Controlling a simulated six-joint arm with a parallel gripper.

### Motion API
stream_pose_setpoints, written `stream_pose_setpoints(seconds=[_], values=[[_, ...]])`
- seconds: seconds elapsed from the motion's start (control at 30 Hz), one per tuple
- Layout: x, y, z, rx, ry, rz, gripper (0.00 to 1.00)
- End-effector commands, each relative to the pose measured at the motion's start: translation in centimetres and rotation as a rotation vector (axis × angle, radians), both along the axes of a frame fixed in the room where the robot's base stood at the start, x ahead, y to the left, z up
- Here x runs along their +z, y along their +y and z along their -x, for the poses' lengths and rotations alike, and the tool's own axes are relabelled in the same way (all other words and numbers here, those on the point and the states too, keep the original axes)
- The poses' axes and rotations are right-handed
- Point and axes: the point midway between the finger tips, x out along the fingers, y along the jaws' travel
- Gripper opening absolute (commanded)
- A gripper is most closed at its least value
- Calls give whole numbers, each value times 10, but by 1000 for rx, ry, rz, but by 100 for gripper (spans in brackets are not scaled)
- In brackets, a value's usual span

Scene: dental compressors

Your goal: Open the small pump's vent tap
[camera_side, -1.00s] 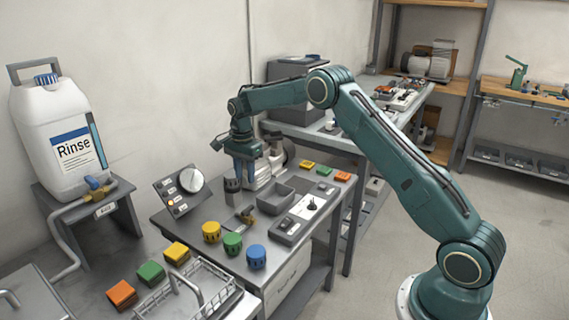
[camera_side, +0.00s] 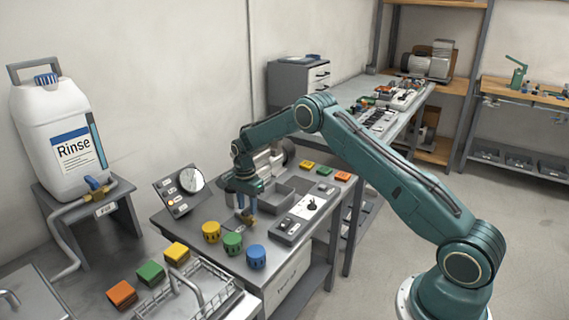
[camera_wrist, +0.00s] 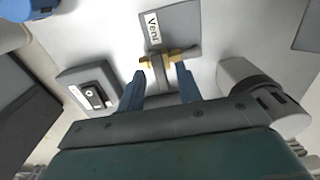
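The vent tap is a small brass fitting (camera_wrist: 160,62) on a grey plate with a "Vent" label (camera_wrist: 152,27) in the wrist view. In the side view the brass tap (camera_side: 249,221) shows just below my gripper (camera_side: 241,203). In the wrist view my gripper (camera_wrist: 161,73) has its two blue fingers apart, one on each side of a grey bar by the brass. The fingertips are close to the tap. Whether they touch it I cannot tell, and the lower part of the bar is hidden by my gripper.
A switch box (camera_wrist: 92,88) stands left of the fingers and a dark-ended cylinder (camera_wrist: 262,88) right of them. Yellow (camera_side: 211,232), green (camera_side: 233,244) and blue (camera_side: 256,257) caps stand in front. A dial panel (camera_side: 183,188) stands at the left.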

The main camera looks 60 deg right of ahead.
Motion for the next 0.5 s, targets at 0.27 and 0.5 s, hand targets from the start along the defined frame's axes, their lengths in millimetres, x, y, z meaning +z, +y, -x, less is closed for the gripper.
stream_pose_setpoints(seconds=[0.27, 0.5], values=[[-1, 0, 0, 0, 0, 0, 35], [-1, 0, 0, 0, 0, 0, 0]])
